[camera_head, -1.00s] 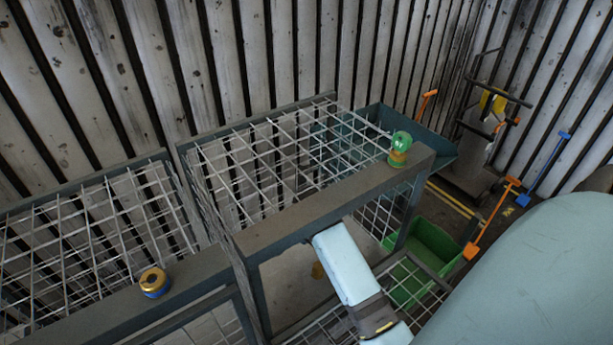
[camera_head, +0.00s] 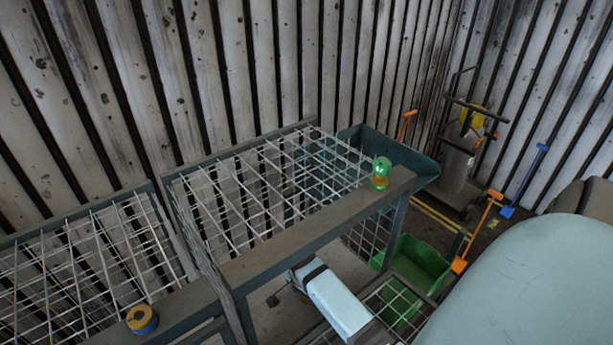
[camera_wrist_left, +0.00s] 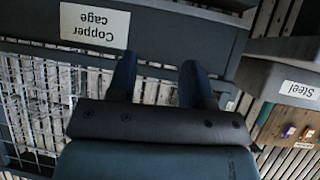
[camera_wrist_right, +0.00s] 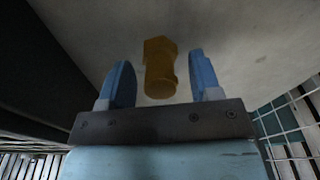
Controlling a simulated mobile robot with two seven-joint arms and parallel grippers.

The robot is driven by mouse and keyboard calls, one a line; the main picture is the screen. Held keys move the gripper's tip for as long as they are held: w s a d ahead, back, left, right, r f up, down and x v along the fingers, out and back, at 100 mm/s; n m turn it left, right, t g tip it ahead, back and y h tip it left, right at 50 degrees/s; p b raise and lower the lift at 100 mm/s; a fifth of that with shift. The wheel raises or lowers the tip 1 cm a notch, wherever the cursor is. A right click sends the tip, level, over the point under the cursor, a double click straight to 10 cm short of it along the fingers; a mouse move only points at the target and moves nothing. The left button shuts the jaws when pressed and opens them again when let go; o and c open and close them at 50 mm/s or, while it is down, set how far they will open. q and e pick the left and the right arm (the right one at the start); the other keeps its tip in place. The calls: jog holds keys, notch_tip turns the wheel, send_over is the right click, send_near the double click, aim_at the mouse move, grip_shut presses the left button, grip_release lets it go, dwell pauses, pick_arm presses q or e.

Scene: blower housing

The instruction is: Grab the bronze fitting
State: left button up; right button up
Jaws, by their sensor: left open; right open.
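The bronze fitting (camera_wrist_right: 160,68), a hex-headed golden-brown piece, shows in the right wrist view against a pale grey surface. My right gripper (camera_wrist_right: 160,80) is open, with the fitting in line between its two blue fingers and a gap on each side. I cannot tell how far beyond the fingertips it lies. In the head view, my right arm reaches below the front beam, and the fitting cannot be made out clearly. My left gripper (camera_wrist_left: 160,78) is open and empty in the left wrist view, in front of wire mesh below a "Copper cage" label (camera_wrist_left: 95,25).
A grey beam (camera_head: 300,238) fronts the mesh cages. A green-topped fitting (camera_head: 380,172) and a blue-and-gold ring (camera_head: 142,320) stand on it. A green bin (camera_head: 420,262) sits low at right. A "Steel" label (camera_wrist_left: 298,90) shows at right in the left wrist view.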

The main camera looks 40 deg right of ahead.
jog(key=shift+c, duration=0.2)
grip_shut()
jog(key=shift+r, duration=0.1)
